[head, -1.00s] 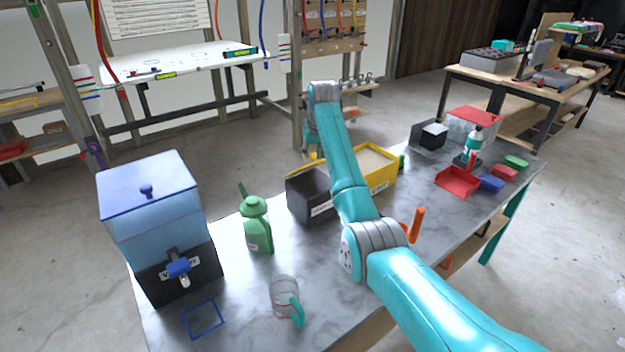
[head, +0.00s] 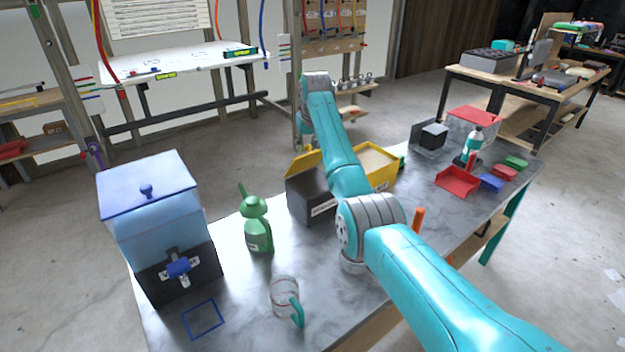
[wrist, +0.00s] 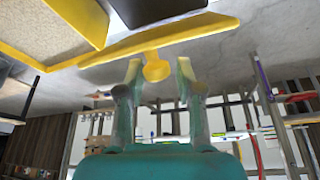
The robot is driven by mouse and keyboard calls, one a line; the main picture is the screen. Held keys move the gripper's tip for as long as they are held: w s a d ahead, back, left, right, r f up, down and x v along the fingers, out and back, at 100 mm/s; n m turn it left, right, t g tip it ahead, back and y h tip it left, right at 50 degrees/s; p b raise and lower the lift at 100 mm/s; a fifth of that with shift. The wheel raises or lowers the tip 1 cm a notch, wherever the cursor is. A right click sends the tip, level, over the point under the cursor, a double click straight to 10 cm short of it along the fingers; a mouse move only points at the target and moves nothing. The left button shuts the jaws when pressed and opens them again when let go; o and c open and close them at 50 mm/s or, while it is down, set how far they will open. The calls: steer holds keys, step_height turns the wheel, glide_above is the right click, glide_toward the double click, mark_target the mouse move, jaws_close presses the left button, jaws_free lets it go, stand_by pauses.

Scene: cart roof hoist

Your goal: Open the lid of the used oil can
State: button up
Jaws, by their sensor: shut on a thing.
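The used oil can appears to be the black box (head: 307,203) with a white label in the head view, left of my arm. Its yellow lid (head: 303,162) stands tilted up above the box's left and back side. In the wrist view the lid (wrist: 205,32) runs across the top beside the dark can (wrist: 145,10), with a yellow knob (wrist: 155,66) on it. In the head view my arm hides the gripper and part of the can.
A yellow bin (head: 375,165) with beige granules stands directly right of the can. A green oil jug (head: 257,225), a clear measuring jug (head: 285,297) and a blue tank (head: 155,225) stand to the left. Red trays and small boxes fill the right end.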

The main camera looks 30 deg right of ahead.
steer(key=shift+w+a+r, duration=0.1)
steer(key=shift+w+a, duration=0.15)
steer(key=shift+w, duration=0.1)
steer(key=shift+w+r, duration=0.15)
steer(key=shift+w, duration=1.6)
steer(key=o, duration=0.4)
steer(key=shift+a, duration=0.1)
steer(key=shift+o, duration=0.2)
steer(key=shift+d, duration=0.2)
